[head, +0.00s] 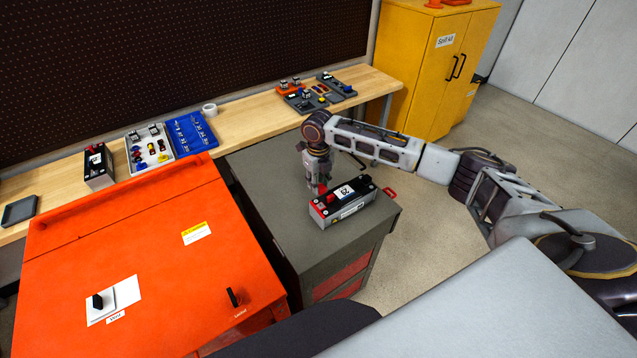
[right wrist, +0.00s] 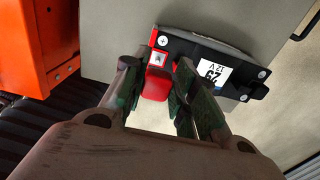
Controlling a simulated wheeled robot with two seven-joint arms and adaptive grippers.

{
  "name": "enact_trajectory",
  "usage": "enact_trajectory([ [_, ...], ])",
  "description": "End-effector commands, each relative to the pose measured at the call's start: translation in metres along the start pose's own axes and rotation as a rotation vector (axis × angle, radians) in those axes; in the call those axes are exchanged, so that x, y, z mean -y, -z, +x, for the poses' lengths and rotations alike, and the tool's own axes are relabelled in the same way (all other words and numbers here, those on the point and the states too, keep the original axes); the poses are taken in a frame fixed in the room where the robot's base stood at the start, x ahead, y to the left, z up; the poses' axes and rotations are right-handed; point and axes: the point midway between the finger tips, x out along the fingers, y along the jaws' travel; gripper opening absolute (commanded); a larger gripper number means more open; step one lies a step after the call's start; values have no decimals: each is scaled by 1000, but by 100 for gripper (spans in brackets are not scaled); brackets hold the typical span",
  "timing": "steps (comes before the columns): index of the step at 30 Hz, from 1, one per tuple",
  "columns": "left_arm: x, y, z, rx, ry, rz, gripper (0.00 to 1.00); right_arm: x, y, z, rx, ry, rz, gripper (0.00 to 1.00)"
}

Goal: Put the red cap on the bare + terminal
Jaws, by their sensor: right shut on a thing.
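A battery module (head: 345,203) with a black top, a red end and a white "12 V" label lies on the grey cabinet top. In the right wrist view the module (right wrist: 190,50) shows its red end with a bare metal terminal (right wrist: 157,58). My right gripper (head: 319,187) points down over that red end. In the right wrist view its fingers (right wrist: 160,88) are shut on the red cap (right wrist: 157,85), which appears just beside the bare terminal. Whether the cap touches the module I cannot tell. My left gripper is not in view.
The grey cabinet (head: 290,170) has free room around the module. A red handle-like part (head: 390,193) is at its right edge. An orange cabinet (head: 140,260) stands left. The wooden bench (head: 245,122) behind holds trays and another module (head: 98,166).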

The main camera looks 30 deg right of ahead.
Motion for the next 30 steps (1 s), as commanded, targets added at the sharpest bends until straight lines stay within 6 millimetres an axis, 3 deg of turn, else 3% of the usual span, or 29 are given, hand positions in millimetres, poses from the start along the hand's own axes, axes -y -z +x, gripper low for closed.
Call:
enact_trajectory([
  [14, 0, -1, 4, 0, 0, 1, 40, 0, 0, 6, -1, 0, 2, 18],
  [30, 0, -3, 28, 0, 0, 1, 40, 0, 0, 38, 0, 0, 2, 18],
])
